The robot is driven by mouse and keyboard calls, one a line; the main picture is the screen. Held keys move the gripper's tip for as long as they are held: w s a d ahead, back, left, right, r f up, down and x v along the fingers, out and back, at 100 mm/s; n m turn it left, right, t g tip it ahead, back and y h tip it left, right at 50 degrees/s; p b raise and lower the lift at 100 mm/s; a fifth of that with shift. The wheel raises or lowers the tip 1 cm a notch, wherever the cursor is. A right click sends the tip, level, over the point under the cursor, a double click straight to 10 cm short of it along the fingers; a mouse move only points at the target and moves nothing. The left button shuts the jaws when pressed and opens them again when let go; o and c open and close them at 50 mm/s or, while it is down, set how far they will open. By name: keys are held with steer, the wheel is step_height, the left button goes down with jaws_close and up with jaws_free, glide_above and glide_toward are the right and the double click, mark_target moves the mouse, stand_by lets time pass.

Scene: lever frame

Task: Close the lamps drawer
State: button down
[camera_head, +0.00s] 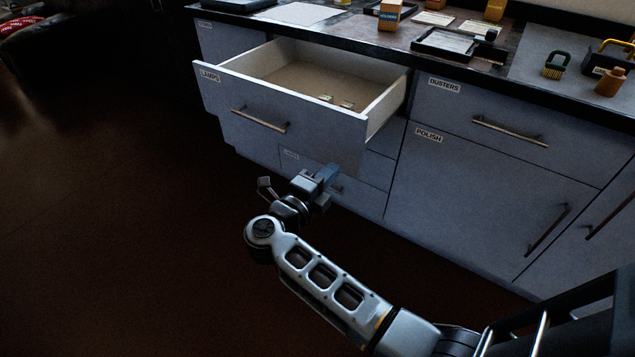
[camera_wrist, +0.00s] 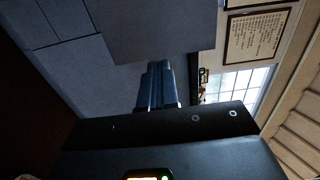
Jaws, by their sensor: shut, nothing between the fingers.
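The lamps drawer (camera_head: 222,88) stands pulled out from the cabinet, with a "LAMPS" label at the left of its grey front. Its bar handle (camera_head: 259,121) is on the front. A few small light-coloured items (camera_head: 337,102) lie inside near the right wall. My gripper (camera_head: 329,173) is shut and empty, below the lower right part of the drawer front in the head view. In the wrist view the shut fingers (camera_wrist: 157,86) point toward a grey panel (camera_wrist: 150,30), likely the drawer front. I cannot tell whether they touch it.
The dusters drawer (camera_head: 491,137) and the polish door (camera_head: 471,193) are shut at the right. The dark counter (camera_head: 320,33) above holds trays, boxes and brushes. The dark floor (camera_head: 120,200) at the left is clear.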

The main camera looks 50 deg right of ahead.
mark_target(403, 95)
steer(key=d, duration=0.7)
steer(key=shift+d, duration=0.15)
steer(key=shift+d, duration=0.15)
steer(key=shift+d, duration=0.25)
steer(key=d+b, duration=0.3)
steer(key=d, duration=0.8)
steer(key=w+d+b, duration=0.1)
steer(key=d+b, duration=0.2)
steer(key=d, duration=0.7)
steer(key=d+b, duration=0.2)
steer(key=d, duration=0.9)
steer(key=shift+w+d+f+b, duration=0.2)
steer(key=shift+d+b, duration=0.1)
steer(key=shift+b, duration=0.1)
steer(key=shift+d+r, duration=0.1)
steer(key=shift+d, duration=0.5)
steer(key=shift+d+r+b, duration=0.15)
steer(key=shift+r+b, duration=0.1)
steer(key=shift+b, duration=0.1)
steer(key=shift+s+d+r, duration=0.1)
steer(key=shift+s+r, duration=0.05)
